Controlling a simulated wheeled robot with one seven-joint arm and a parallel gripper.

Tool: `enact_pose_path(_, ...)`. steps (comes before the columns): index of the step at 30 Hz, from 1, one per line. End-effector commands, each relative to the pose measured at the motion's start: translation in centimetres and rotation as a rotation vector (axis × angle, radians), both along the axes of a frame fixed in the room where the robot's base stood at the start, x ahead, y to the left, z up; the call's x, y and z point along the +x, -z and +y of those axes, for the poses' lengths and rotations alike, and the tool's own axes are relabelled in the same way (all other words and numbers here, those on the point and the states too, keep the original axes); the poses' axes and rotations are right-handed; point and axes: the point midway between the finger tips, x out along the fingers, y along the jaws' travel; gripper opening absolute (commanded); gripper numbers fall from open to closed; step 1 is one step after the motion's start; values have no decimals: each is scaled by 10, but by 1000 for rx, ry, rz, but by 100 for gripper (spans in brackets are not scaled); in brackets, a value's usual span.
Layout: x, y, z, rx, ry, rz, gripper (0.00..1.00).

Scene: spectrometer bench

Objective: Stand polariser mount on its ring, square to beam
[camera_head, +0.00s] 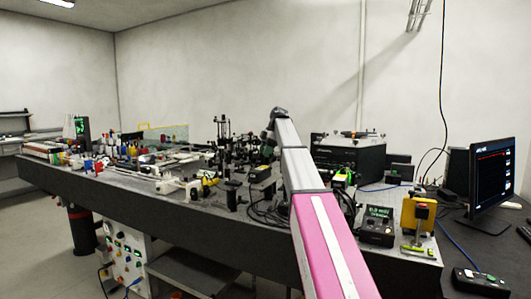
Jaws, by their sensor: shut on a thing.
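My arm reaches from the bottom right of the head view over the optical bench (150,196). Its far end bends down at a dark joint among crowded dark optics. My gripper cannot be made out there; the arm and the clutter hide it. I cannot pick out the polariser mount or its ring for certain among the dark posts and mounts (224,140) left of the arm's end. Whether the mount is upright or square to the beam cannot be told from this view.
A black instrument box (348,155) stands behind my arm. Right of the arm are a small controller with a green display (376,226), a yellow block (418,214) and a monitor (492,184). Coloured bottles and trays crowd the bench's left end. Cables lie near the arm.

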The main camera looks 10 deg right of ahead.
Motion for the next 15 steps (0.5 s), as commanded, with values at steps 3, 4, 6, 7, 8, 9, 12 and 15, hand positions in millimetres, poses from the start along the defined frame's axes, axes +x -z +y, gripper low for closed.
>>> enact_pose_path(3, 0, 2, 0, 1, 0, 0, 0)
enact_pose_path(4, 0, 2, 0, 0, 0, 0, 63)
enact_pose_path(6, 0, 2, 0, 0, 0, 0, 82)
enact_pose_path(7, 0, 2, 0, 0, 0, 0, 82)
enact_pose_path(8, 0, 2, 0, 0, 0, 0, 82)
enact_pose_path(9, 0, 2, 0, 0, 0, 0, 82)
enact_pose_path(12, 0, 2, 0, 0, 0, 0, 82)
enact_pose_path(15, 0, 1, 0, 0, 0, 0, 82)
